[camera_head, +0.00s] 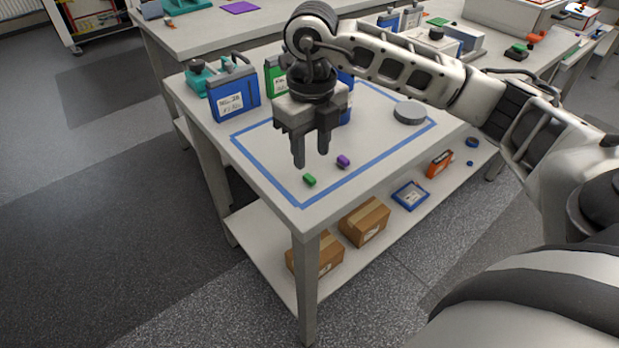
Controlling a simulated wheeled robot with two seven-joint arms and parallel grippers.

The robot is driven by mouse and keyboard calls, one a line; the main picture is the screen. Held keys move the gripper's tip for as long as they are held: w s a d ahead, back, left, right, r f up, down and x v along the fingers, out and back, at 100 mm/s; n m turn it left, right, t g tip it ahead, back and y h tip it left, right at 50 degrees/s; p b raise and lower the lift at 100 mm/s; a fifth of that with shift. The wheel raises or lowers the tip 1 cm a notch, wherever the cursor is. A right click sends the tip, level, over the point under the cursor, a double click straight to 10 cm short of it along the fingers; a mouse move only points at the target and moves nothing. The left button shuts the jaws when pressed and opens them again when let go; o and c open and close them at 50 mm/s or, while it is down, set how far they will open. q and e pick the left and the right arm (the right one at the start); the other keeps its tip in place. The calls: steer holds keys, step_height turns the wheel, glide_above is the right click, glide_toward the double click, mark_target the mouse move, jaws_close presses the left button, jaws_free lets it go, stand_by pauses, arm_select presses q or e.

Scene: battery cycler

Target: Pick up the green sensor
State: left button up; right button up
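The green sensor (309,180) is a small green block lying on the white table near its front corner, inside the blue tape outline. My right gripper (311,160) hangs above the table with its fingers pointing down, just above and behind the green sensor in the picture. Its two dark fingers are apart, with nothing seen between them. A small purple block (343,161) lies to the right of the green sensor. My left gripper is not in view.
A grey round disc (409,112) lies at the right. Cardboard boxes (364,221) sit on the lower shelf. The table's front edge is close to the sensor.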

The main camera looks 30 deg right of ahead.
mark_target(310, 178)
steer(key=shift+s+a+f+p, duration=0.1)
steer(key=shift+f+p, duration=0.4)
steer(key=shift+f, duration=2.25)
jaws_close()
